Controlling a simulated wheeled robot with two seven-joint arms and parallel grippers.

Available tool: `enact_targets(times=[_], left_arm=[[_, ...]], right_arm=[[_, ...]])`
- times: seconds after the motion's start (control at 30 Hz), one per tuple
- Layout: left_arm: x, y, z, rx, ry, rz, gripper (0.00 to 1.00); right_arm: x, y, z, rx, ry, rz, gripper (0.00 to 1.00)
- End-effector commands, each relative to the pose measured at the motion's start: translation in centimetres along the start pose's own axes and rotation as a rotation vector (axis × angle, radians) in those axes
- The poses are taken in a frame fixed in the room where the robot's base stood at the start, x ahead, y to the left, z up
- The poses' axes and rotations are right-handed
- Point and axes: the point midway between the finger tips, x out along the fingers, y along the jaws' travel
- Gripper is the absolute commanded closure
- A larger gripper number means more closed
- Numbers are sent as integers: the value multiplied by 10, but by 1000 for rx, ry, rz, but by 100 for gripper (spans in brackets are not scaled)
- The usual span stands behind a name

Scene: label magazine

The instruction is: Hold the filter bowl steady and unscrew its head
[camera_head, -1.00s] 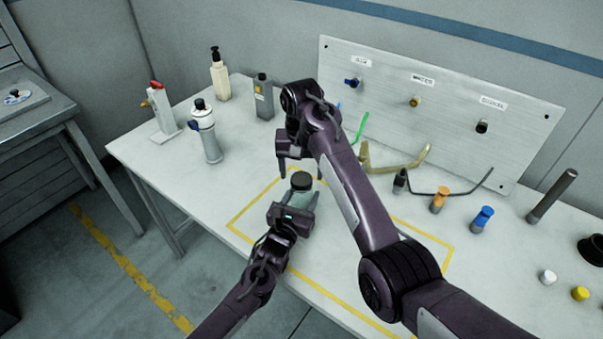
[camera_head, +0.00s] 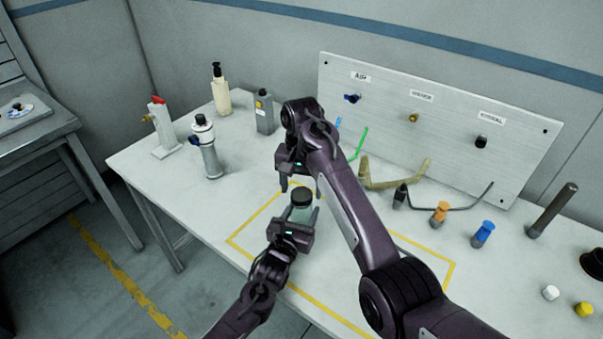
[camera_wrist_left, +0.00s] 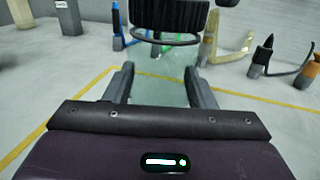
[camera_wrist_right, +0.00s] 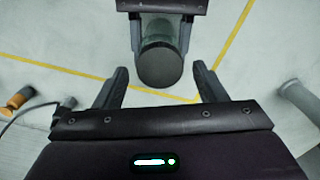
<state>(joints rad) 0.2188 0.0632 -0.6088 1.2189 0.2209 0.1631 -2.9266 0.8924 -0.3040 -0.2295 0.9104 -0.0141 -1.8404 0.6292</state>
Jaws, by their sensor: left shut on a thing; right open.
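The filter bowl (camera_head: 301,216) is a clear greenish cylinder standing inside the yellow outline on the table. My left gripper (camera_head: 297,220) is shut on it from the near side; its fingers flank the bowl (camera_wrist_left: 160,88) in the left wrist view. The dark round filter head (camera_head: 302,197) sits on top of the bowl. It also shows in the left wrist view (camera_wrist_left: 168,18) and, from above, in the right wrist view (camera_wrist_right: 159,62). My right gripper (camera_wrist_right: 158,85) is open, with the head ahead of and roughly between its fingers, apart from them.
A grey canister with a dark cap (camera_head: 207,148), a red-topped stand (camera_head: 163,130), a pump bottle (camera_head: 220,90) and a grey bottle (camera_head: 264,112) stand at the left. A connector panel (camera_head: 450,110) rises at the back. Orange (camera_head: 439,213) and blue (camera_head: 483,234) fittings stand at the right.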

Motion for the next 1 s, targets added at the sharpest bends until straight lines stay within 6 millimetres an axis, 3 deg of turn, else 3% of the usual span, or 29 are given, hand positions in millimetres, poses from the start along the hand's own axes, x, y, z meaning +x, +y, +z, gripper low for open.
enact_targets(times=[0.2,0.47,0.8,0.9,1.0], left_arm=[[0,0,0,0,-1,0,100],[0,0,0,0,-1,0,100],[0,0,0,0,-1,0,100],[0,0,0,0,-1,0,100],[0,0,0,0,-1,0,100]], right_arm=[[14,0,0,-1,1,0,35],[15,0,0,-1,1,0,37],[14,0,0,-1,1,0,81],[14,0,0,-29,1,0,81],[14,0,0,-166,1,0,81]])
